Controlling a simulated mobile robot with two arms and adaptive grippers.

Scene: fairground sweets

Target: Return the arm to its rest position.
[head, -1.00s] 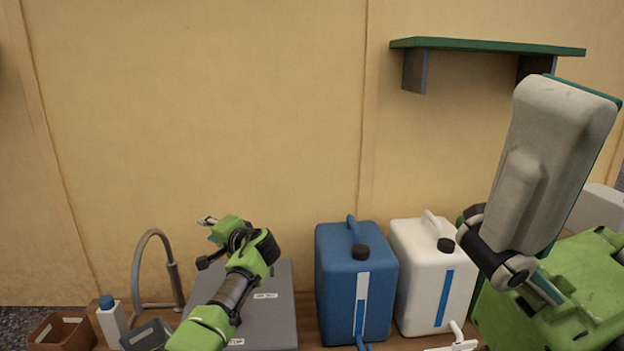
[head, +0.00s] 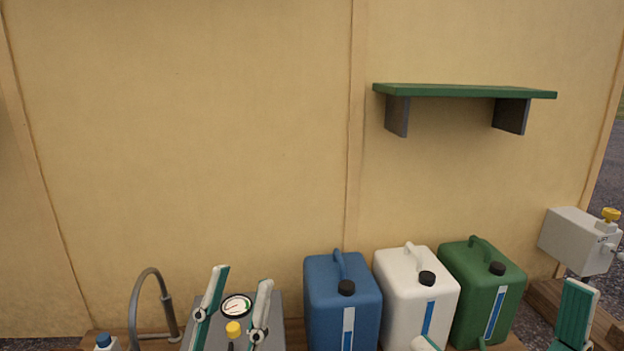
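My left gripper (head: 238,292) is at the bottom, left of centre, in the head view. Its two white and teal fingers stand upright and well apart, with nothing held between them. A round gauge (head: 236,306) and a yellow knob (head: 233,328) show in the gap, in front of or on the grey box (head: 272,335) behind. The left arm below the fingers is out of the picture. A white and teal part at the lower right edge seems to be mine.
A blue canister (head: 335,285), a white canister (head: 405,285) and a green canister (head: 495,280) stand in a row against the wall. A curved grey pipe (head: 137,300) and a bottle (head: 104,343) are at left. A green shelf (head: 465,91) and a grey box with yellow knob (head: 572,240) are at right.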

